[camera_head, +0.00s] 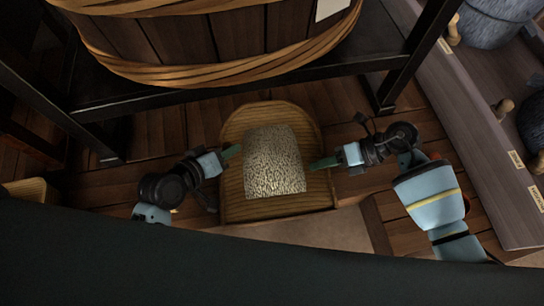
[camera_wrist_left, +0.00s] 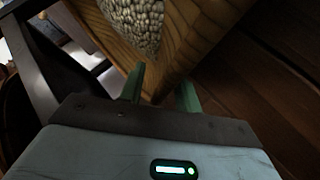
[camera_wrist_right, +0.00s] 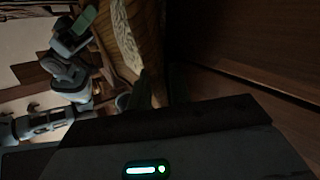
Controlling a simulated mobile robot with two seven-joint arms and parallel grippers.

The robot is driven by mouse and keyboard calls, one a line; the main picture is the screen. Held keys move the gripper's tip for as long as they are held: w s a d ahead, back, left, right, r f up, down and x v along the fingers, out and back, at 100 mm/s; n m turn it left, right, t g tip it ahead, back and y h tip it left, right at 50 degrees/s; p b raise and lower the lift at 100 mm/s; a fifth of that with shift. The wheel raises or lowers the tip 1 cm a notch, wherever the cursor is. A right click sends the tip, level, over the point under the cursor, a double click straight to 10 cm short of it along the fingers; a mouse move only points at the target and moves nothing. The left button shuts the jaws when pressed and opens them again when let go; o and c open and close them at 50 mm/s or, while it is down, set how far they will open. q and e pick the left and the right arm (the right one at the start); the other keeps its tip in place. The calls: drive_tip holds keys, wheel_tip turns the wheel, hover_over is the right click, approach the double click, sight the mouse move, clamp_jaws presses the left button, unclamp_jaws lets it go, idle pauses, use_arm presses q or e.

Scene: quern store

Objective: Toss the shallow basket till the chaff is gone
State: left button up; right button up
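The shallow basket (camera_head: 265,208) is a wooden tray with a rounded far end, in the middle of the head view. A speckled pale layer (camera_head: 273,160) covers much of its floor; I cannot tell grain from chaff in it. My left gripper (camera_head: 232,152) is at the basket's left rim. In the left wrist view, its green fingers (camera_wrist_left: 160,93) stand on either side of the basket wall (camera_wrist_left: 190,50). My right gripper (camera_head: 325,163) is at the right rim. In the dark right wrist view, its fingers (camera_wrist_right: 162,88) reach the basket edge (camera_wrist_right: 147,35).
A large wooden tub (camera_head: 210,45) stands on a dark frame (camera_head: 240,88) just beyond the basket. Plank floor (camera_head: 170,130) shows around the basket.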

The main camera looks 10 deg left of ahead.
use_arm(q)
drive_tip(key=shift+w+d+f, duration=0.15)
drive_tip(key=shift+w+d, duration=0.05)
drive_tip(key=shift+w, duration=0.05)
use_arm(e)
drive_tip(key=shift+a+f, duration=0.2)
drive_tip(key=shift+a, duration=0.05)
use_arm(q)
drive_tip(key=c, duration=0.5)
use_arm(e)
clamp_jaws()
use_arm(q)
clamp_jaws()
use_arm(e)
drive_tip(key=shift+r, duration=0.1)
